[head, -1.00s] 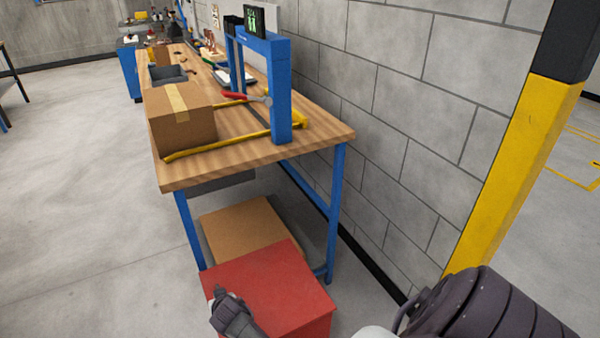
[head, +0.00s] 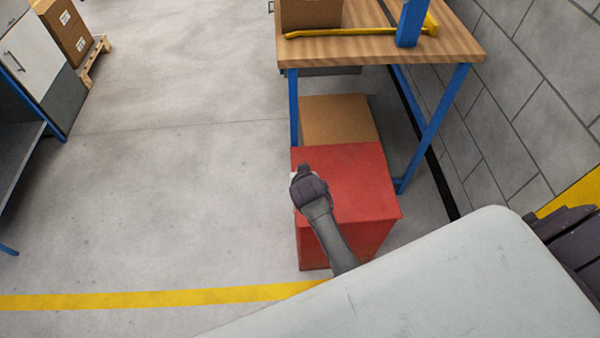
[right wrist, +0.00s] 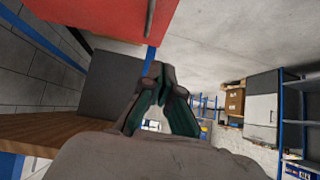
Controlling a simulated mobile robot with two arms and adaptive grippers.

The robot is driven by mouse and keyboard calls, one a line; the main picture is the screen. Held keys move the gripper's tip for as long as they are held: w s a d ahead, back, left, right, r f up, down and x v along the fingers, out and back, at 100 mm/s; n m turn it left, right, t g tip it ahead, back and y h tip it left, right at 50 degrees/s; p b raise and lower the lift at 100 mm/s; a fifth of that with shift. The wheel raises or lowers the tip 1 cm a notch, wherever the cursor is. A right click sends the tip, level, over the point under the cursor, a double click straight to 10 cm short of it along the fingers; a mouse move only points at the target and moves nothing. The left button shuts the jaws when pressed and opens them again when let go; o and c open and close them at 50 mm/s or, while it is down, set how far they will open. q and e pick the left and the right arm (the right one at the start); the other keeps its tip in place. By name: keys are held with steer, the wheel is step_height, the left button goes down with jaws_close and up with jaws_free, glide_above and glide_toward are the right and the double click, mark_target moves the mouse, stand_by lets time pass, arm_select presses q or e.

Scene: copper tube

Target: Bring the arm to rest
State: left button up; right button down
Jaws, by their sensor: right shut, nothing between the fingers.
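My right gripper (head: 304,175) shows in the head view, dark and small, over the left part of the red box (head: 355,180). Its forearm comes up from the lower middle of the picture. In the right wrist view my right gripper (right wrist: 163,80) has its dark green fingers closed together with nothing between them. The red box (right wrist: 105,15) fills the upper left of that view. I cannot tell the exact gap between gripper and box.
The wooden workbench (head: 375,48) on blue legs stands behind the red box, bearing a cardboard box (head: 310,14) and a yellow bar (head: 355,31). A brown board (head: 337,118) lies beneath. A block wall (head: 505,95) is at right. The floor (head: 170,170) at left is open.

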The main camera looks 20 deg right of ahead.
steer(key=s+r+n+g+y, duration=0.15)
steer(key=s+r, duration=0.25)
steer(key=s, duration=0.6)
steer(key=s+r+n+g, duration=0.2)
steer(key=s+r, duration=0.1)
steer(key=s, duration=0.6)
steer(key=s+r+n+g+y, duration=0.15)
steer(key=s+r, duration=0.25)
steer(key=s, duration=0.6)
step_height(320, 180, down, 25)
steer(key=a+n+g, duration=0.1)
steer(key=g, duration=0.1)
steer(key=s+d+f, duration=0.3)
steer(key=s+f, duration=1.4)
steer(key=shift+s+f+g, duration=0.15)
steer(key=shift+s+g, duration=0.25)
